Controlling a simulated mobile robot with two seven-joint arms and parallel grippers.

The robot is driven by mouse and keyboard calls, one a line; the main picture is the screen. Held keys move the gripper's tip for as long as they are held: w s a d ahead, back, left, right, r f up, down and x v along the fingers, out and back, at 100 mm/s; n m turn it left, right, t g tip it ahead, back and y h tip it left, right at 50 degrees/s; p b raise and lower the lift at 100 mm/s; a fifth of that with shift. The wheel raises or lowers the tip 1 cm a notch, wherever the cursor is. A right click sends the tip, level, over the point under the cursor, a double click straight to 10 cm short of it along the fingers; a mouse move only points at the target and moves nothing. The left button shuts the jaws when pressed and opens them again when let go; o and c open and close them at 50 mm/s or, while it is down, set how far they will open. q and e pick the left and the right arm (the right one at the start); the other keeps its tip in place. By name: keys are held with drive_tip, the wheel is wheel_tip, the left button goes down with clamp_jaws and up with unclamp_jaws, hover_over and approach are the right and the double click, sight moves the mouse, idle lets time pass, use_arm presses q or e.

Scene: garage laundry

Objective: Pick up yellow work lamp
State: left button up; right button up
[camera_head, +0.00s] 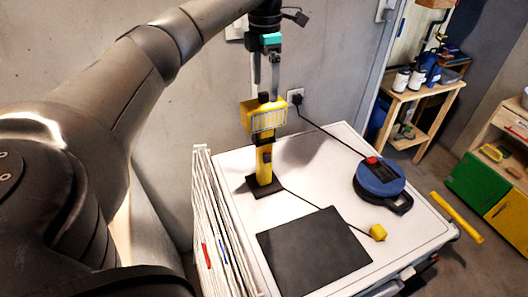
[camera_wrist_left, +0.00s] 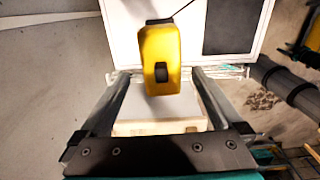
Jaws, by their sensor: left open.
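The yellow work lamp (camera_head: 264,160) stands upright on a dark square base on the white tabletop (camera_head: 325,160), near the wall. Its boxy head has a light panel facing the head camera. My left gripper (camera_head: 265,92) comes down from above, with its two fingers apart at the top of the lamp head. In the left wrist view the lamp (camera_wrist_left: 160,50) shows between the open fingertips (camera_wrist_left: 160,76), with a gap on both sides. I cannot tell whether a finger touches it. My right gripper is not in view.
A blue round device (camera_head: 379,177) with a red top sits at the right of the tabletop. A black mat (camera_head: 310,255) and a yellow block (camera_head: 377,232) on a cable lie in front. White folded panels (camera_head: 213,220) stand along the left edge. A wooden shelf (camera_head: 420,105) is beyond.

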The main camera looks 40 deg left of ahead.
sight(264, 102)
use_arm(q)
wheel_tip(264, 102, down, 2)
drive_tip(key=f, duration=0.4)
drive_tip(key=shift+s+f, duration=0.1)
drive_tip(key=shift+s, duration=0.2)
drive_tip(key=shift+w+f, duration=0.1)
drive_tip(key=shift+f, duration=0.2)
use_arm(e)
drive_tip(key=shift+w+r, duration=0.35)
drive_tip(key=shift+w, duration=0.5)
use_arm(q)
clamp_jaws()
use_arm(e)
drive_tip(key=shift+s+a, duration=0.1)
use_arm(q)
drive_tip(key=shift+r, duration=0.1)
